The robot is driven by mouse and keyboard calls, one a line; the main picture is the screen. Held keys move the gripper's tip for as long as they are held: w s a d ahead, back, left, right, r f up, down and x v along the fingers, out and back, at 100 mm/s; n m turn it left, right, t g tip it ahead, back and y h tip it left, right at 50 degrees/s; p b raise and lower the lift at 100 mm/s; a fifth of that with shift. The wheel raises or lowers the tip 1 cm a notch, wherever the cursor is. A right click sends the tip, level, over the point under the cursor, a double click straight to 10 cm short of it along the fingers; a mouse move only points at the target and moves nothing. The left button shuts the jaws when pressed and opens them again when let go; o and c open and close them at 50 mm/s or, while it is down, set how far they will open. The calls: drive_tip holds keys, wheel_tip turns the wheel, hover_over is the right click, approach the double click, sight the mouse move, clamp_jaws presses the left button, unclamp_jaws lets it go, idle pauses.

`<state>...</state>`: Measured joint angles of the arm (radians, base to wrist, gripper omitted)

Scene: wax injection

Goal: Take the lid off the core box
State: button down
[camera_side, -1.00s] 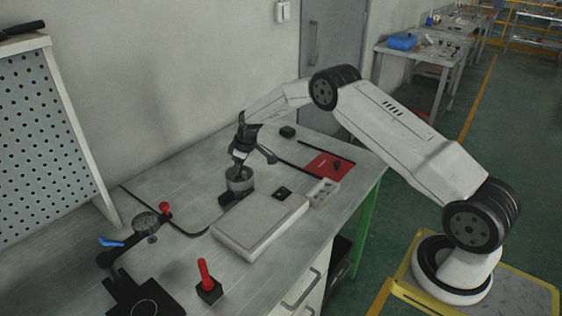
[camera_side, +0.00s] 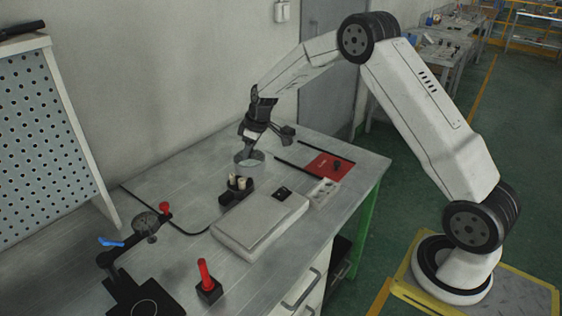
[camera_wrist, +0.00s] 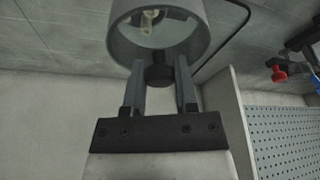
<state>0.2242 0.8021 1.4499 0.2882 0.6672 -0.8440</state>
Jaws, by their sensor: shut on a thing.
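My gripper (camera_side: 249,143) is shut on the lid (camera_side: 250,164), a grey round cup-like piece. My gripper holds the lid in the air above the core box (camera_side: 235,197). In the wrist view, the gripper's two fingers (camera_wrist: 163,78) flank a dark knob at the side of the lid (camera_wrist: 190,45). The core box is a small dark base with pale upright pieces standing in it. The lid is clear of them. Pale pieces also show within the lid's round outline in the wrist view.
A light grey flat case (camera_side: 262,222) lies close in front of the core box. A red pad (camera_side: 328,166) and a small pale tray (camera_side: 322,192) lie to the right. A red-handled tool (camera_side: 207,282) and a dial stand (camera_side: 145,224) stand to the left.

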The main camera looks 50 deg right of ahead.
drive_tip(key=s+a+r, duration=0.1)
drive_tip(key=s+r, duration=0.2)
drive_tip(key=s, duration=0.4)
drive_tip(key=shift+s+r, duration=0.2)
drive_tip(key=shift+s, duration=0.2)
idle(0.4)
drive_tip(key=s+a, duration=0.4)
drive_tip(key=s, duration=0.3)
drive_tip(key=s+a+r, duration=0.1)
drive_tip(key=s+a, duration=0.3)
drive_tip(key=s, duration=0.4)
drive_tip(key=shift+r, duration=0.2)
drive_tip(key=shift+w, duration=0.15)
